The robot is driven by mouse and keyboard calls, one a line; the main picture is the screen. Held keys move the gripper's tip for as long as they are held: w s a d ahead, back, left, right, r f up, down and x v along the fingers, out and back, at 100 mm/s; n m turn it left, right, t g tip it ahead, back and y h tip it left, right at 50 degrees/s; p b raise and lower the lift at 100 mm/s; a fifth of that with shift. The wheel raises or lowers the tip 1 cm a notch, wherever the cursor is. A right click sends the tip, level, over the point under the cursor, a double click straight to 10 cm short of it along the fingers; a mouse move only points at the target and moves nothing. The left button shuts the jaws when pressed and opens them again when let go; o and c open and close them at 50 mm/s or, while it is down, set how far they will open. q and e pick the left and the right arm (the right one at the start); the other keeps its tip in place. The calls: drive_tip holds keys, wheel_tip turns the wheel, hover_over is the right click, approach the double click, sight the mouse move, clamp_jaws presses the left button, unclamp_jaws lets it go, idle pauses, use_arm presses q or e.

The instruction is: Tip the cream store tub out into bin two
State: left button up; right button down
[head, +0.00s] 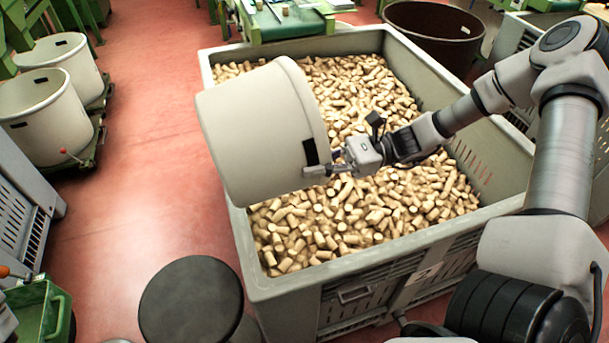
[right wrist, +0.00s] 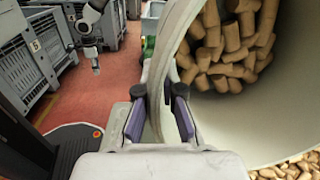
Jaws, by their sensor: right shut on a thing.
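The cream store tub (head: 255,130) is tipped on its side above the left part of the large grey bin (head: 350,262), its mouth facing right. The bin's front carries a small plate that looks like a 2; corks (head: 370,200) cover its inside. My right gripper (head: 320,168) is shut on the tub's rim. The right wrist view shows the rim between the fingers (right wrist: 158,115) and several corks (right wrist: 225,45) still inside the tub. An arm with a small gripper (right wrist: 95,68), apparently my left, hangs far back in that view; its jaws are too small to read.
Two more cream tubs (head: 45,115) stand on a green trolley at the left. A brown round tub (head: 435,35) stands behind the bin. A green conveyor (head: 285,20) meets the bin's back edge. A dark round top (head: 190,300) is in front. Red floor lies clear left of the bin.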

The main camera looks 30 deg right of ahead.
drive_tip(key=d+y+b, duration=0.1)
drive_tip(key=d+r+y+b, duration=0.1)
drive_tip(key=d+y+b, duration=0.1)
drive_tip(key=d+t+y+b, duration=0.1)
drive_tip(key=d+b, duration=0.1)
drive_tip(key=shift+s+r, duration=0.25)
drive_tip(key=shift+s, duration=0.15)
drive_tip(key=shift+s+d+r+m+y+b, duration=0.1)
drive_tip(key=shift+d+r+m+y+b, duration=0.2)
drive_tip(key=shift+d+r+y+b, duration=0.4)
